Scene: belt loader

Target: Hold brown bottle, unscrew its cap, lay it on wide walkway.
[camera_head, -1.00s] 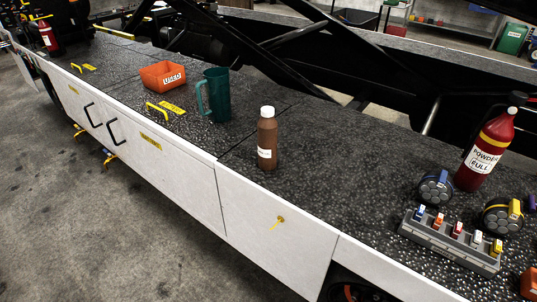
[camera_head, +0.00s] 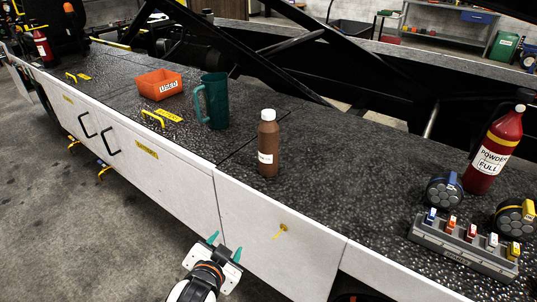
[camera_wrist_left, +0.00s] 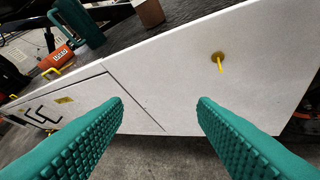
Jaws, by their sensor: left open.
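The brown bottle (camera_head: 268,150) stands upright on the dark speckled walkway (camera_head: 335,190), with its white cap (camera_head: 267,115) on. Its lower part also shows at the top of the left wrist view (camera_wrist_left: 149,12). My left gripper (camera_head: 226,247) is open and empty, in front of the white side panels, lower than the walkway and nearer than the bottle. Its two green fingers stand wide apart in the left wrist view (camera_wrist_left: 160,112). My right gripper is not in view.
A green mug (camera_head: 214,103) and an orange bin (camera_head: 160,84) marked USED stand left of the bottle. A red extinguisher (camera_head: 492,155), connectors and a grey rack (camera_head: 462,248) are at the right.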

